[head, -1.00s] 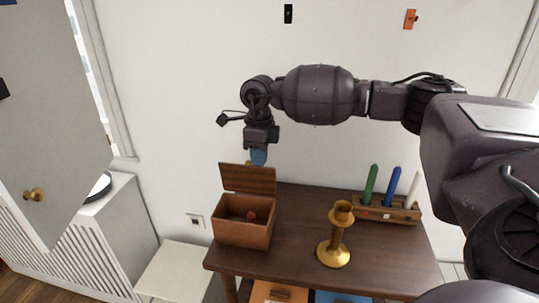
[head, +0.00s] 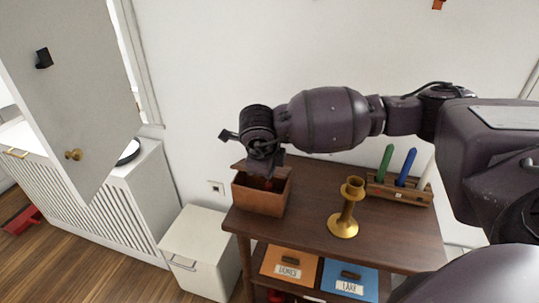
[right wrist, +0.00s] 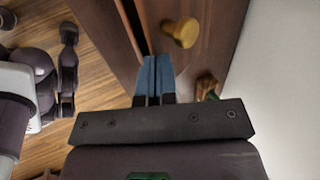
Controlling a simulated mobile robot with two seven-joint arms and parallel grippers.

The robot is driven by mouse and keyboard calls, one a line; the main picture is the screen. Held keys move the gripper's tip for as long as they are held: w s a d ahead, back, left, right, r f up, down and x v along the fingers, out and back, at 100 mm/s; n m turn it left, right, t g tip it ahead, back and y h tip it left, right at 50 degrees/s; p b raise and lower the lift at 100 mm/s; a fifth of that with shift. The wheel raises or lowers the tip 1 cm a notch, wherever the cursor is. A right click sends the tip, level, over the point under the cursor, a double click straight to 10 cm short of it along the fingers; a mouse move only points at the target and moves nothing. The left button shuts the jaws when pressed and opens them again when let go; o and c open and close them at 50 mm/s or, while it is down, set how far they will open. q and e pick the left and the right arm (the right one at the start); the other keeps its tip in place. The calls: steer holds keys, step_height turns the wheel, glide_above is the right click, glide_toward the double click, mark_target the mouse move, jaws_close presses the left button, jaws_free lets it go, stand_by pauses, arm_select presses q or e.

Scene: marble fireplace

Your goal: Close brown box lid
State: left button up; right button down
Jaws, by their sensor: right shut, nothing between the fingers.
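The brown wooden box (head: 258,199) stands on the left end of the dark table in the head view. Its front is plain, and part of its dark inside with something red shows. A strip of the lid (head: 240,165) shows at the back, raised; my right gripper hides most of it. My right gripper (head: 268,172) is at the lid, above the box. In the right wrist view its blue fingertips (right wrist: 155,72) are together with nothing held, close to brown wood. I cannot tell if they touch the lid. My left gripper is not in view.
A brass candlestick (head: 348,208) stands right of the box. A wooden holder (head: 398,190) with green, blue and white sticks is behind it. A brass round piece (right wrist: 182,32) shows in the wrist view.

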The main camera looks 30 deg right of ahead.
steer(key=shift+s+a+f+b, duration=0.15)
steer(key=shift+s+a+f, duration=0.15)
steer(key=shift+f, duration=0.55)
steer(key=shift+s+a+f+b, duration=0.2)
steer(key=shift+s+a+f, duration=0.1)
steer(key=shift+f, duration=0.6)
steer(key=shift+s+a+f+b, duration=0.2)
steer(key=shift+a+f, duration=0.1)
steer(key=shift+f, duration=0.7)
steer(key=shift+s+a, duration=0.1)
steer(key=shift+a, duration=0.05)
